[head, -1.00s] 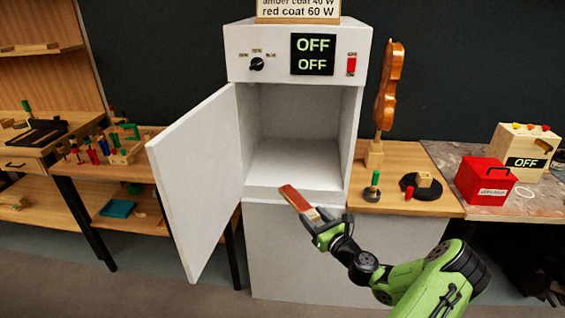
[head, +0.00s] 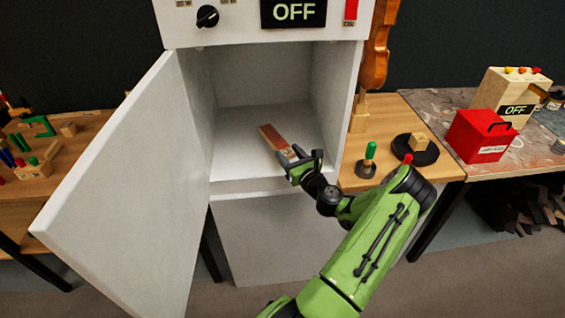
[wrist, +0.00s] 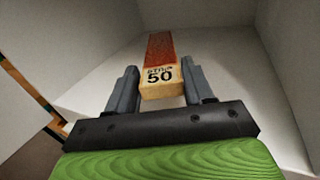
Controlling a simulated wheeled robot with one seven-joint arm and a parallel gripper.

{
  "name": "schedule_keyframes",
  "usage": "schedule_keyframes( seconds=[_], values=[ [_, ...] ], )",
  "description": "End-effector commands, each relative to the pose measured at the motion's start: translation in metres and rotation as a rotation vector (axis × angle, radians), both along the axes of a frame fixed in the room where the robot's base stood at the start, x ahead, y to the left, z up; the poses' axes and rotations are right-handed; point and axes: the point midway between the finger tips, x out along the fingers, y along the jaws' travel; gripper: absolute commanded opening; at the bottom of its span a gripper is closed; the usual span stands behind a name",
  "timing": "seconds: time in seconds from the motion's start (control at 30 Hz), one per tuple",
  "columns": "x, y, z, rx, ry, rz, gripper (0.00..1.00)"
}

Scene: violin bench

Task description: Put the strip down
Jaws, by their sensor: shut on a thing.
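The strip (head: 274,138) is a flat wooden piece with a red-brown coated length and a bare, pale near end. In the wrist view the strip (wrist: 162,50) points away from me, and its near end is marked "50". My gripper (head: 297,158) is shut on that pale end; its two grey fingers show on either side in the wrist view (wrist: 158,88). The strip is inside the opening of the white cabinet (head: 262,188), over its floor. I cannot tell whether it touches the floor.
The cabinet door (head: 125,180) stands wide open on the left. The cabinet floor around the strip looks bare. The panel display (head: 293,12) reads "OFF". On the right are a violin (head: 377,45), a green-topped stand (head: 368,160) and a red box (head: 480,135).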

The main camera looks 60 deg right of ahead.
Motion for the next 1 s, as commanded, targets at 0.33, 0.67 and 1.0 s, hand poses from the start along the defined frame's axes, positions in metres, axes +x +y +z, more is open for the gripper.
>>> schedule_keyframes(
  seconds=[0.33,0.67,1.0],
  values=[
    [0.001,0.000,-0.043,-0.003,-0.003,0.001,0.19],
    [0.001,0.000,-0.044,-0.002,-0.001,0.001,0.64],
    [0.001,0.000,-0.043,-0.002,-0.001,0.001,0.77]
  ],
)
